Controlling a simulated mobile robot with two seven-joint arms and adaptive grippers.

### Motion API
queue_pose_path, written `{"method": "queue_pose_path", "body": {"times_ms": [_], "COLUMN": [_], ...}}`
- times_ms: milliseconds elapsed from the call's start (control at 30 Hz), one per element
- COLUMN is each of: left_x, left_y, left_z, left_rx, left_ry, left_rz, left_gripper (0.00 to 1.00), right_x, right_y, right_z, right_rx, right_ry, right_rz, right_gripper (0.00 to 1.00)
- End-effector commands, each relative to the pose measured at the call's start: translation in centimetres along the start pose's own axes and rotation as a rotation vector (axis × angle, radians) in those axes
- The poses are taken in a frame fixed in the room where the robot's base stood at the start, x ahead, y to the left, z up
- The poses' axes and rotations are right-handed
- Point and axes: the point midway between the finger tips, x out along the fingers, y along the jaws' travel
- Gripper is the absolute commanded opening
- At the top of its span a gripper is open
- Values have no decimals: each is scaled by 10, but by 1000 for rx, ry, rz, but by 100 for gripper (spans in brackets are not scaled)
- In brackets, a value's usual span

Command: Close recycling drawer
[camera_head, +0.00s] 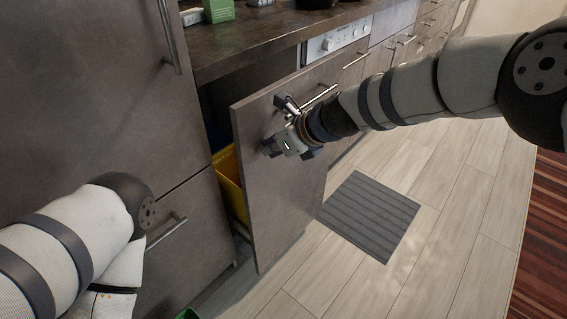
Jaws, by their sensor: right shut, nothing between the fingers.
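The recycling drawer (290,195) has a tall grey-brown front panel and stands partly pulled out from under the counter. A yellow bin (228,178) shows in the gap behind the panel. My right gripper (274,147) is shut and empty, at the upper part of the panel's outer face. It looks close to or touching the panel; I cannot tell which. My left arm comes in at the lower left, and its gripper is not in view.
A tall cabinet (90,120) with bar handles stands at the left. A dark countertop (250,45) holds a green box (219,10). A dishwasher panel (335,42) is behind my right arm.

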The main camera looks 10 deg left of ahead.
Motion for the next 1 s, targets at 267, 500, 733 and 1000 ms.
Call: {"method": "queue_pose_path", "body": {"times_ms": [267, 500, 733, 1000], "left_x": [19, 24, 24, 24], "left_y": [0, 0, 0, 0], "left_z": [1, 1, 1, 1], "left_rx": [0, 0, 0, 0], "left_ry": [-31, -38, -38, -38], "left_rz": [-1, -1, -1, -1], "left_gripper": [73, 73, 73, 73], "right_x": [23, 29, 30, 29], "right_y": [-2, -3, -3, -4], "right_z": [18, 27, 29, 29], "right_rx": [0, 3, 2, 3], "right_ry": [2, 2, 1, 1], "right_rz": [1, 1, 0, 0], "right_gripper": [0, 0, 0, 0]}}
